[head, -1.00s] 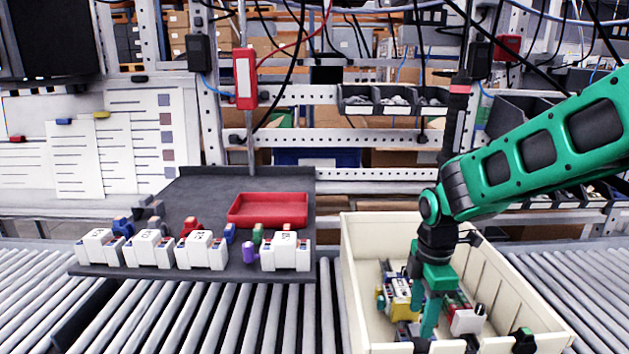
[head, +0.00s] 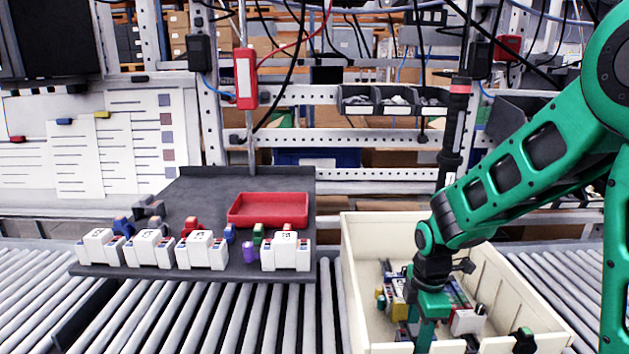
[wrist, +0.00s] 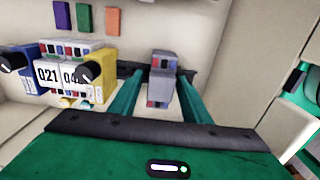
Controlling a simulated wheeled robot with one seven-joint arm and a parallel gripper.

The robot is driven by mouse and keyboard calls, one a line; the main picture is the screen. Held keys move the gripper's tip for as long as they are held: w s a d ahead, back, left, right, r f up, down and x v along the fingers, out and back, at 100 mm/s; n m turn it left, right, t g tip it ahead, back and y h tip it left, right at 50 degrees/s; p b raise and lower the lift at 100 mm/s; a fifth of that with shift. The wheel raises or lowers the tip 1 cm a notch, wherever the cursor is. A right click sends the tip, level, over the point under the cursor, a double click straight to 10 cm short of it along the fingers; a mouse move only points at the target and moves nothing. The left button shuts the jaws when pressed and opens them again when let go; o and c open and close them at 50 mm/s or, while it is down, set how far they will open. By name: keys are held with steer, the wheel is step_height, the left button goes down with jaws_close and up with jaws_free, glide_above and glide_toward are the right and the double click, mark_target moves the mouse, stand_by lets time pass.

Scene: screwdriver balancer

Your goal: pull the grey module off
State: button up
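The grey module (wrist: 161,88) shows in the wrist view, with small red and blue marks on its faces. It sits at a dark rail (wrist: 185,78) inside the cream crate (head: 510,283). My gripper (wrist: 160,80) has one green finger on each side of the module, with a visible gap between the fingers and its sides. In the head view my gripper (head: 425,333) reaches down into the crate; its fingertips and the grey module are hard to make out there.
The crate's walls surround my gripper. A dark board with several white modules (head: 202,250) and a red tray (head: 268,210) stand to the left.

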jaws_close()
steer(key=shift+r, duration=1.8)
stand_by(0.5)
step_height(320, 180, up, 13)
stand_by(1.2)
steer(key=shift+f, duration=0.15)
